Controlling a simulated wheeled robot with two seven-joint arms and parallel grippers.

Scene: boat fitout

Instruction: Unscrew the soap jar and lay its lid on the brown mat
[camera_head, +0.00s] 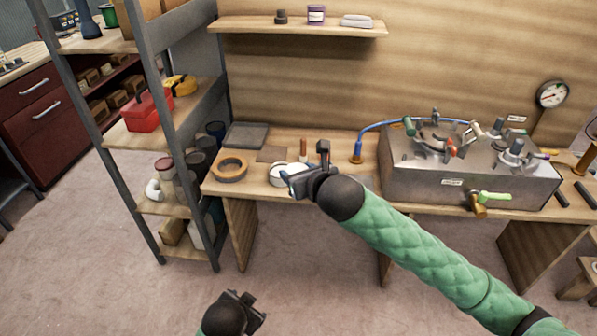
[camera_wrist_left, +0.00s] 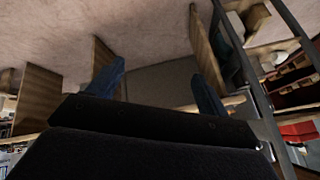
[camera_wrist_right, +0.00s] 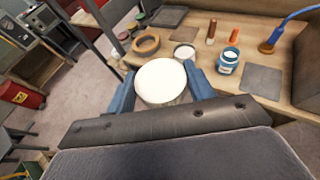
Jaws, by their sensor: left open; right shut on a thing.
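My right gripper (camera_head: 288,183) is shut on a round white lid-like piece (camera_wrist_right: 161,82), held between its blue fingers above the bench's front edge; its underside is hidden. A short round pot with a pale top (camera_wrist_right: 185,52), apparently the soap jar, stands on the bench just beyond it. The brown mat (camera_wrist_right: 183,34) lies flat and bare behind that pot; it also shows in the head view (camera_head: 271,154). My left gripper (camera_head: 245,304) is open and empty, low over the floor in front of the bench.
A tan ring (camera_wrist_right: 146,44) lies left of the pot. A blue jar (camera_wrist_right: 228,62), a brown upright piece (camera_wrist_right: 211,32) and a grey mat (camera_wrist_right: 263,79) are to its right. A metal shelf rack (camera_head: 182,130) stands at left, a steel box with valves (camera_head: 420,185) at right.

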